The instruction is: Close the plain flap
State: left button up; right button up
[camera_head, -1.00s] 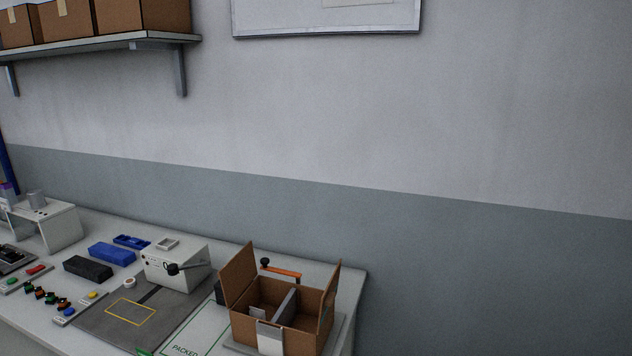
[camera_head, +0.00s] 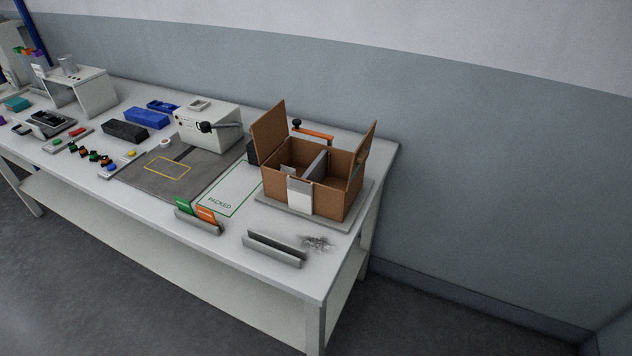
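An open brown cardboard box (camera_head: 335,197) stands on a grey base plate (camera_head: 276,204) at the right end of the table. A divider (camera_head: 316,164) splits its inside. One flap (camera_head: 269,132) stands up at the left side and another flap (camera_head: 365,143) stands up at the right side, tilted outward. A white and grey panel (camera_head: 300,195) is on the box's front. I cannot tell from here which flap is the plain one. Neither of my grippers shows in the head view.
A holder with green and orange cards (camera_head: 199,218) and an empty grey holder (camera_head: 274,249) lie before the box. A white machine with a black-knobbed lever (camera_head: 208,122) and an orange-handled item (camera_head: 314,134) are behind. A "PACKED" area (camera_head: 231,188) on the table (camera_head: 180,252) is clear.

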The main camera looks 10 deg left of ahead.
aim_at(267, 132)
jog(key=i+j+z, duration=0.1)
jog(key=j+z, duration=0.15)
jog(key=j, duration=0.6)
jog(key=j+z, duration=0.3)
jog(key=j, duration=0.5)
jog(key=j+z, duration=0.25)
jog(key=j, duration=0.6)
jog(key=k+j+z, duration=0.15)
jog(key=j+z, duration=0.15)
jog(key=j, duration=0.55)
